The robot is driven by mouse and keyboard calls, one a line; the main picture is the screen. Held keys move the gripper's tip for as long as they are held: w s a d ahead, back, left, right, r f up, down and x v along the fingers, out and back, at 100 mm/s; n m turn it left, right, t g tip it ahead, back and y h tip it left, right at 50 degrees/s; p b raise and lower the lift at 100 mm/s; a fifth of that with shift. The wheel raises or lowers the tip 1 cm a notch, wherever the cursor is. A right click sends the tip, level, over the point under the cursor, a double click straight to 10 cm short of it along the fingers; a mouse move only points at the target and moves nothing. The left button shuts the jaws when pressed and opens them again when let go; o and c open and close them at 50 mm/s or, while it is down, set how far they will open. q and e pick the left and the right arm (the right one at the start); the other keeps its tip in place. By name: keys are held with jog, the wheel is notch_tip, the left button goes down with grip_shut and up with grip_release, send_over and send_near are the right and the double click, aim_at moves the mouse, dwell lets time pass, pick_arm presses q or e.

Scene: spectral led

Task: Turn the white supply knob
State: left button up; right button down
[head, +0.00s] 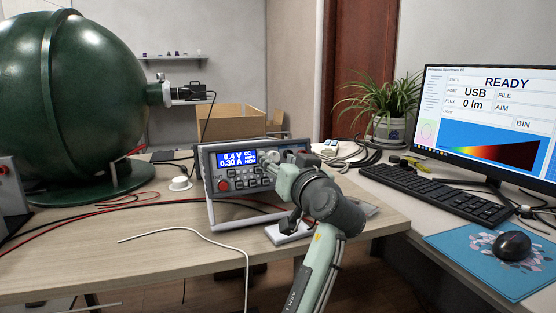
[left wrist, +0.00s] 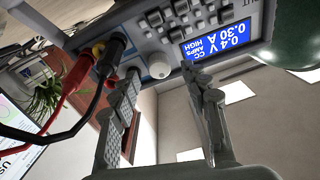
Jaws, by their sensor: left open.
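The power supply (head: 222,199) stands on the wooden desk, its blue display lit with 0.4 V and 0.30 A. In the left wrist view its panel (left wrist: 212,20) is tilted, and the white supply knob (left wrist: 159,66) shows between the fingertips. My left gripper (head: 284,163) is at the right part of the supply's front and hides the knob in the head view. In the left wrist view my left gripper (left wrist: 161,74) is open, one finger to each side of the knob; I cannot tell whether they touch it. My right gripper is not in view.
Red and black plugged cables (left wrist: 83,78) hang beside the knob. A large green sphere (head: 75,95) stands at the left. A white cable (head: 195,233) crosses the desk front. A monitor (head: 490,120), keyboard (head: 437,192) and mouse (head: 512,245) are at the right. A cardboard box (head: 232,123) is behind.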

pick_arm(q)
jog(key=shift+w+a, duration=0.1)
jog(key=shift+w, duration=0.4)
jog(key=shift+c, duration=0.5)
